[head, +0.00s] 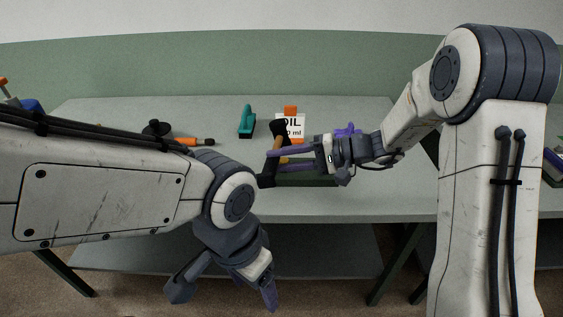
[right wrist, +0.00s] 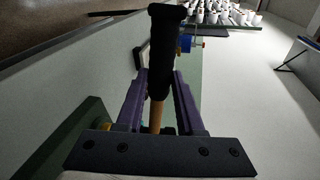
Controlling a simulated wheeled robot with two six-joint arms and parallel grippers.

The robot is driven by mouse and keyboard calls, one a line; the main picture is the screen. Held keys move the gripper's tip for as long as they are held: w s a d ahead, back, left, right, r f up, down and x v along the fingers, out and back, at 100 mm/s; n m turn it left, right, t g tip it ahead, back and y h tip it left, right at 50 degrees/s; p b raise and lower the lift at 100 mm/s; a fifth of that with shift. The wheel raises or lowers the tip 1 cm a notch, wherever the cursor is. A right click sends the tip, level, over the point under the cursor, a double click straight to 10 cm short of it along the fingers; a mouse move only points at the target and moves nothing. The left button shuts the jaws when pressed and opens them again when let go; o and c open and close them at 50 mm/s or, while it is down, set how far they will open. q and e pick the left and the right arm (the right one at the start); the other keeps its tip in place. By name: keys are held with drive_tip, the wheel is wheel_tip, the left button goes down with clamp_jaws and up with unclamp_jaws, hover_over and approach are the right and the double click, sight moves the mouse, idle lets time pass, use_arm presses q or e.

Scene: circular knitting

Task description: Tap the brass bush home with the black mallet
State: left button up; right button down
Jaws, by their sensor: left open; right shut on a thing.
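The mallet shows a black grip (head: 278,128) and a wooden handle (head: 284,158) in the head view. My right gripper (head: 275,160) is shut on the handle, over the front of the bench. In the right wrist view the black grip (right wrist: 166,45) stands up between the purple fingers, with the wood below it. The mallet's head cannot be made out clearly. My left gripper (head: 222,292) is open and empty, low in front of the bench edge. I cannot make out the brass bush; a small yellowish spot shows beside the fingers in the right wrist view.
On the bench (head: 345,206), a white OIL container (head: 297,130) with an orange cap, a teal tool (head: 247,122) and an orange-handled tool (head: 195,141) stand or lie behind the grippers. A dark green block or tray (head: 308,181) lies below my right gripper.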

idle(0.3)
wheel_tip(320, 180, down, 4)
drive_tip(key=b, duration=0.5)
drive_tip(key=shift+r+p, duration=1.45)
drive_tip(key=shift+r, duration=0.75)
drive_tip(key=shift+f, duration=0.15)
wheel_tip(320, 180, down, 4)
drive_tip(key=b, duration=0.5)
drive_tip(key=shift+f, duration=0.15)
